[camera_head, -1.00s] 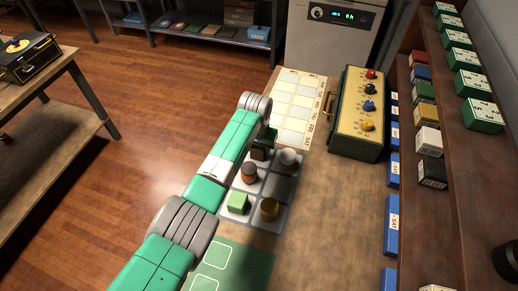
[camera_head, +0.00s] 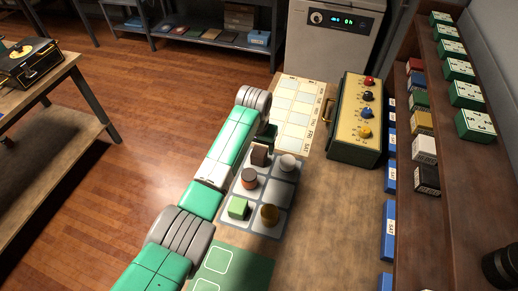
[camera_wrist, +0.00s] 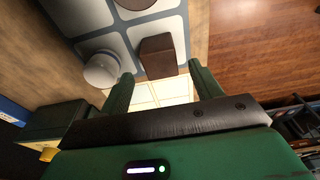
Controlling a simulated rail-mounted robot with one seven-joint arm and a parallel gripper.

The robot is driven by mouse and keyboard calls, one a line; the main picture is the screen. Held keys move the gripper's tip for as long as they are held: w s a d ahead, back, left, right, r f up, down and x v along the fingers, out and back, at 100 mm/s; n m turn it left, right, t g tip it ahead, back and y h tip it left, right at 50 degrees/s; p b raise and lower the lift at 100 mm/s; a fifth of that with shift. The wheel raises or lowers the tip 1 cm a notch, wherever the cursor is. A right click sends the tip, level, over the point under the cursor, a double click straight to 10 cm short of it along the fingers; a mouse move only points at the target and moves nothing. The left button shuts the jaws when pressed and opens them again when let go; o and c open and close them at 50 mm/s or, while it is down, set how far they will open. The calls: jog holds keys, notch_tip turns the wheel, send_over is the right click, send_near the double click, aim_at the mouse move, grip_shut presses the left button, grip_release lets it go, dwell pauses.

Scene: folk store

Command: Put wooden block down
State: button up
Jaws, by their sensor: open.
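The wooden block (camera_head: 259,156), a dark brown piece, stands in the far left cell of a light grey tray (camera_head: 242,222) with several cells. It also shows in the wrist view (camera_wrist: 157,57), just ahead of and between the fingertips. My gripper (camera_wrist: 160,71) is open, with one green finger on each side and nothing held. In the head view my gripper (camera_head: 268,136) is just behind the block, partly hidden by my arm. I cannot tell whether a finger still touches the block.
A calendar sheet (camera_head: 292,112) and a box with knobs (camera_head: 355,120) lie behind. Shelves with boxes stand right.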

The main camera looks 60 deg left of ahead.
aim_at(257, 156)
notch_tip(257, 156, up, 7)
jog(key=p, duration=0.1)
jog(key=shift+s+d+f, duration=0.2)
jog(key=shift+s+d, duration=0.2)
jog(key=w+d+r+m+t+y, duration=0.35)
jog(key=w+d+r+t, duration=0.35)
jog(key=w+d+r, duration=0.85)
jog(key=w+d+r+m+t+h, duration=0.1)
jog(key=w+d+r+t, duration=0.15)
jog(key=d+r, duration=0.4)
jog(key=w+d+r+m+t, duration=0.2)
jog(key=d+r+t, duration=0.25)
jog(key=d, duration=0.35)
jog(key=s+d+r+m+t+h, duration=0.2)
jog(key=s+d+r+t, duration=0.4)
jog(key=d+r, duration=0.7)
jog(key=s+d+r+t+h, duration=0.1)
jog(key=s+d+r+t, duration=0.1)
jog(key=s, duration=0.4)
jog(key=s+d+r+t, duration=0.1)
jog(key=s+d+r, duration=0.3)
jog(key=s+r, duration=0.2)
jog(key=shift+s+d+r+m+t+h, duration=0.25)
jog(key=shift+s+r+m+t+h, duration=0.15)
jog(key=shift+s, duration=0.35)
